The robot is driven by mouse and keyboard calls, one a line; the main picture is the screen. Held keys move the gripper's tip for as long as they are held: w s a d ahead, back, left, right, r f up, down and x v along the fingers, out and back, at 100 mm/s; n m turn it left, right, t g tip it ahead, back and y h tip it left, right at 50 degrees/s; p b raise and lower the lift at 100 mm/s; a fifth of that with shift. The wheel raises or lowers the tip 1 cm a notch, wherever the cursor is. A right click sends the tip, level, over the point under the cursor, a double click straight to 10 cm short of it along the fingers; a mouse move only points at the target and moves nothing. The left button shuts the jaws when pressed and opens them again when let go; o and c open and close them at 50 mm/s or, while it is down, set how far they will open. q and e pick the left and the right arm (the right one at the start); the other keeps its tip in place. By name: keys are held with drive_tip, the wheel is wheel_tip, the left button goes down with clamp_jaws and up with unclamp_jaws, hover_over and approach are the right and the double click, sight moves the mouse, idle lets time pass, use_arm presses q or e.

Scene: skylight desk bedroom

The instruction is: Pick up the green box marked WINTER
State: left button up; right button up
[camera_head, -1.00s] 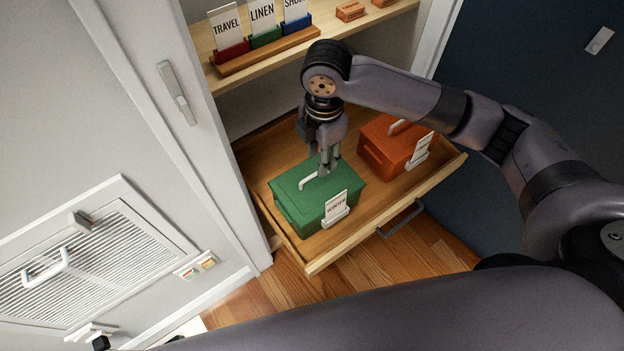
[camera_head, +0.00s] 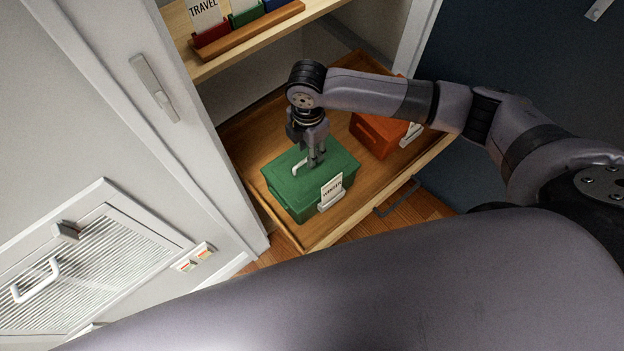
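The green box (camera_head: 291,191) with a white WINTER card (camera_head: 331,189) on its front sits in the pulled-out wooden drawer (camera_head: 380,188). A white handle (camera_head: 299,168) shows on its lid. My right gripper (camera_head: 316,161) points down at the lid, with its fingertips at the handle's right part. The fingers hide that part, so I cannot tell whether they are closed on it. I see no clear gap under the box. My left gripper is out of view.
An orange box (camera_head: 376,134) stands in the drawer to the right, close to my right arm. A shelf (camera_head: 220,62) with a card rack (camera_head: 248,30) is above. A white cabinet side borders the left. My own arm link covers the bottom.

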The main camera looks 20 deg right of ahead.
sight(313, 180)
drive_tip(key=shift+w+f, duration=0.15)
drive_tip(key=shift+f, duration=1.2)
drive_tip(key=shift+w+f, duration=0.15)
drive_tip(key=shift+f, duration=1.15)
drive_tip(key=shift+c, duration=0.3)
clamp_jaws()
